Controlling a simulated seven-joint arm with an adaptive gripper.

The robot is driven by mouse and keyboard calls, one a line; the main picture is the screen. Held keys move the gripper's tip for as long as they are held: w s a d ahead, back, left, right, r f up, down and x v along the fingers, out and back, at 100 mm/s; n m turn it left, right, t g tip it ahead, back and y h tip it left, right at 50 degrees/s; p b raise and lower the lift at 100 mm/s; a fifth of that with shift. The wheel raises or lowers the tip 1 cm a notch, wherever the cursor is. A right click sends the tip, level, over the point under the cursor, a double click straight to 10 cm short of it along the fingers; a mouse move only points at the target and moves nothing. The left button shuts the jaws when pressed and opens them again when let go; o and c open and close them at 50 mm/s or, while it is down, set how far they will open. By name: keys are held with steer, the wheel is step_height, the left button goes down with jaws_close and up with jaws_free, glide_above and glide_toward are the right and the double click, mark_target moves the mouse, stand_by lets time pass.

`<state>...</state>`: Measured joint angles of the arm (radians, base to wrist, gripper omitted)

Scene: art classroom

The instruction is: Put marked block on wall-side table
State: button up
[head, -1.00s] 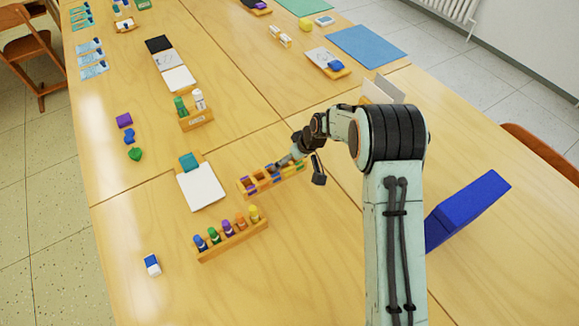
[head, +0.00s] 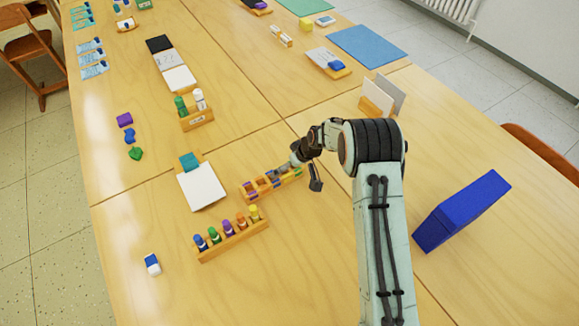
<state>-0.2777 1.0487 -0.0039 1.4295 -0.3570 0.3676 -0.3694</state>
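My gripper (head: 303,175) hangs over the right end of a low wooden rack (head: 248,191) with small coloured pieces in its slots. Its dark right finger stands apart from the greyish left one, and no held block shows between them. I cannot tell whether it touches the rack. No mark on any block can be made out at this size. The wall-side table (head: 500,260) is the wooden top at the right. It bears a large blue box (head: 462,210) and a wooden holder with upright cards (head: 377,100).
A rack of coloured bottles (head: 232,238) stands in front of the gripper. White paper (head: 202,186) lies left of it, a blue and white eraser (head: 152,264) at front left. Small purple, blue and green shapes (head: 129,136) lie farther left.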

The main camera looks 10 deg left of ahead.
steer(key=v, duration=1.3)
steer(key=s+d+r+m+h, duration=0.2)
steer(key=s+d+r+m, duration=0.1)
steer(key=s+d+r, duration=0.65)
steer(key=s+d+r+m+g, duration=0.1)
steer(key=s+d+m, duration=0.1)
steer(key=s, duration=0.9)
steer(key=s+d+r+m+g+h, duration=0.1)
steer(key=s+d+m, duration=0.2)
steer(key=s, duration=0.8)
steer(key=shift+d+h, duration=0.3)
steer(key=shift+d, duration=0.05)
